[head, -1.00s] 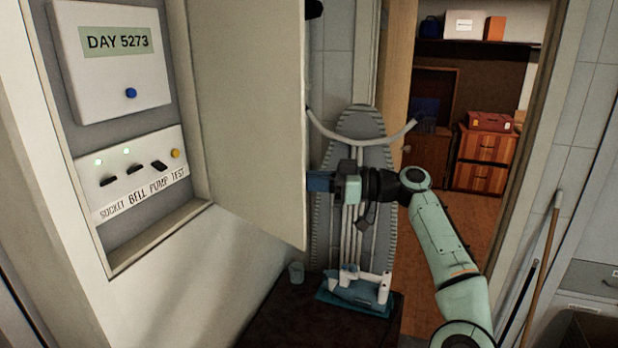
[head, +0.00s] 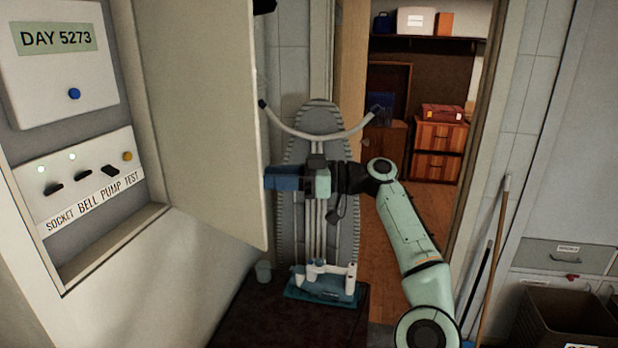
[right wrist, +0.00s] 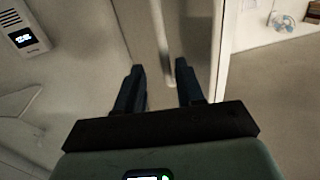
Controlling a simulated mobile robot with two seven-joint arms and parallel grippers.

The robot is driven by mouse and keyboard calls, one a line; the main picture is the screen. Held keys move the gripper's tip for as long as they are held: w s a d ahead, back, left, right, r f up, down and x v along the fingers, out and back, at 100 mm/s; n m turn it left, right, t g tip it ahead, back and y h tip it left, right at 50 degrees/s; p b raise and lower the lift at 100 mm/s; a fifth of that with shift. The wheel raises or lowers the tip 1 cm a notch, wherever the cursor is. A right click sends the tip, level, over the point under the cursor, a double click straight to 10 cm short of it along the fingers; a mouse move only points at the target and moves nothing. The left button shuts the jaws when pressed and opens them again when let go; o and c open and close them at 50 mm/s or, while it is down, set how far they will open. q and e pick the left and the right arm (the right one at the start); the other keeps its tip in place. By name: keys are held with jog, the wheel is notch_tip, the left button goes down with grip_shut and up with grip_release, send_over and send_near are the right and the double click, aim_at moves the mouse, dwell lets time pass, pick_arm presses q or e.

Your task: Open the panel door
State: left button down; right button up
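The panel door (head: 200,120) is a pale, tall door hinged on the right side of the wall panel (head: 85,190). It stands wide open, swung out from the panel front. My right gripper (head: 272,178) is at the door's free edge, on its outer side. The right wrist view shows its two dark fingers (right wrist: 158,82) apart, with a pale handle-like bar (right wrist: 161,40) ahead, between their tips in the picture. I cannot tell whether the fingers touch it. My left gripper is in neither view.
The panel holds a DAY 5273 display (head: 55,38) and a row of switches (head: 85,185). An ironing board (head: 345,215) stands behind my right gripper, with an iron-like object (head: 325,283) below. An open doorway is beyond; a broom (head: 495,250) leans at right.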

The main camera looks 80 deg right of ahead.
jog(key=v, duration=1)
jog(key=shift+s, duration=0.4)
